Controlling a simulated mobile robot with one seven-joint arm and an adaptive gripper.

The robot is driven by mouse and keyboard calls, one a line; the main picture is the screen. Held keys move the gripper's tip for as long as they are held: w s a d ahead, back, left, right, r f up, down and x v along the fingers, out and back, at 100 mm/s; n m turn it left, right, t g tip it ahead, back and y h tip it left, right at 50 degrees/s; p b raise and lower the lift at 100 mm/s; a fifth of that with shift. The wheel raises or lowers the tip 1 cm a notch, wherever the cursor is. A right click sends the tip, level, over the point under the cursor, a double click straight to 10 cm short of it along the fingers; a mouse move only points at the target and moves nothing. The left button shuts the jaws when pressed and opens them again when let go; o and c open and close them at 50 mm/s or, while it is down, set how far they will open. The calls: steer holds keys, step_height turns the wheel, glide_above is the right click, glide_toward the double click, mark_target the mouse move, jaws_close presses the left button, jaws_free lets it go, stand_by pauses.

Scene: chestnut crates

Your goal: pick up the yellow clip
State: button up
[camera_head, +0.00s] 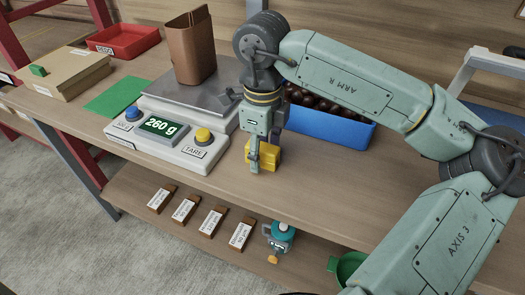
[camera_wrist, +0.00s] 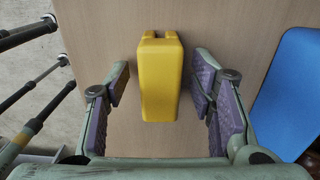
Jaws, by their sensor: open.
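The yellow clip (camera_head: 265,154) is a blocky yellow piece on the wooden bench, right of the scale, partly hidden behind my gripper in the head view. In the wrist view the yellow clip (camera_wrist: 160,78) lies between my two fingers, with a gap on each side. My gripper (camera_head: 254,165) points down at the clip. In the wrist view my gripper (camera_wrist: 160,85) is open, its purple finger pads apart from the clip. Nothing is held.
A scale (camera_head: 185,110) reading 260 g carries a brown bag (camera_head: 191,48). A blue crate (camera_head: 345,130) of chestnuts stands behind my gripper. A green mat (camera_head: 117,97), a red tray (camera_head: 125,40) and a cardboard box (camera_head: 65,75) are at left. Labelled blocks (camera_head: 185,208) lie on the lower shelf.

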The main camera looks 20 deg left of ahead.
steer(key=shift+c, duration=0.5)
jaws_close()
